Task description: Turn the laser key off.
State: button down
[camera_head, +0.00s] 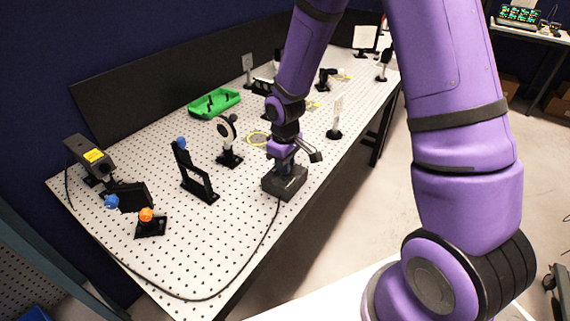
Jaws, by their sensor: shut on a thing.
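A dark box (285,184) with a cable at its front sits near the right edge of the white perforated optics table. My gripper (283,163) points down onto the top of this box and is shut on the laser key there. The key itself is hidden by the gripper, so I cannot see which way it is turned. A grey laser head with a yellow label (93,157) stands at the table's left end.
Near the box stand a black frame mount (196,176), a round mount (228,137) and a white plate on a post (336,116). A green tray (214,103) lies behind. A black cable (262,246) runs along the front, where the table is mostly clear.

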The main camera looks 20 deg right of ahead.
jog(key=c, duration=1.2)
grip_release()
notch_tip(320, 180, up, 11)
jog(key=shift+f, duration=0.1)
jog(key=s+d+r+m+t, duration=0.1)
jog(key=s+d+r+m, duration=0.1)
jog(key=s+r, duration=0.45)
jog(key=s+d+r+m+t, duration=0.1)
jog(key=s+d+r+t, duration=0.15)
jog(key=r, duration=0.65)
jog(key=s+r+m, duration=0.1)
jog(key=s+r, duration=0.1)
jog(key=s, duration=0.3)
jog(key=s+d+r+m+t, duration=0.1)
jog(key=s+r, duration=0.1)
jog(key=s, duration=0.3)
jog(key=s+d+r+m, duration=0.1)
jog(key=s+r+m, duration=0.1)
jog(key=s, duration=0.3)
jog(key=shift+d+r+t, duration=0.15)
jog(key=shift+r+t, duration=0.2)
jog(key=shift+r, duration=0.1)
